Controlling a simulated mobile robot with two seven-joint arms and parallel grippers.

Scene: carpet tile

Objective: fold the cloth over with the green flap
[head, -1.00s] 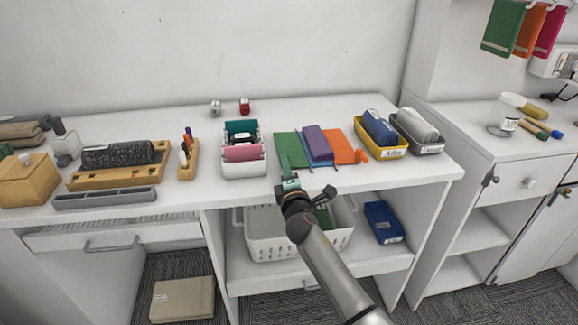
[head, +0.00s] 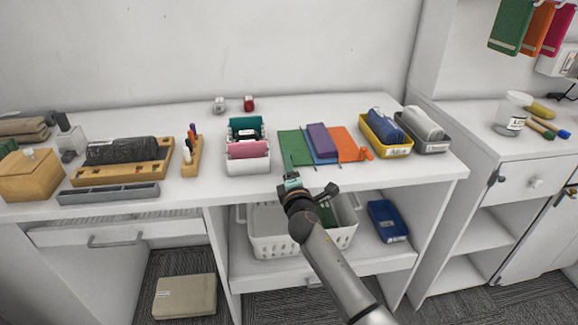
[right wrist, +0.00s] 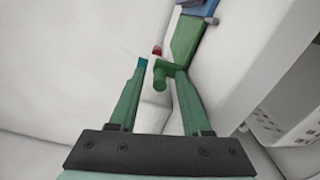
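The cloth lies flat near the front of the white worktop, with a green flap (head: 293,147) on the left, a blue middle (head: 322,158), a purple panel (head: 321,139) over the blue, and an orange flap (head: 348,144) on the right. An orange tab (head: 366,153) sticks out at the right. My right gripper (head: 289,169) is at the green flap's front left side. In the right wrist view its fingers (right wrist: 160,68) are apart, with a green peg-like tab (right wrist: 160,75) between them; I cannot tell whether they touch it. My left gripper is out of view.
A white divided holder (head: 247,165) stands left of the cloth. A yellow bin (head: 386,148) and a grey bin (head: 428,146) stand to its right. The worktop behind the cloth is clear.

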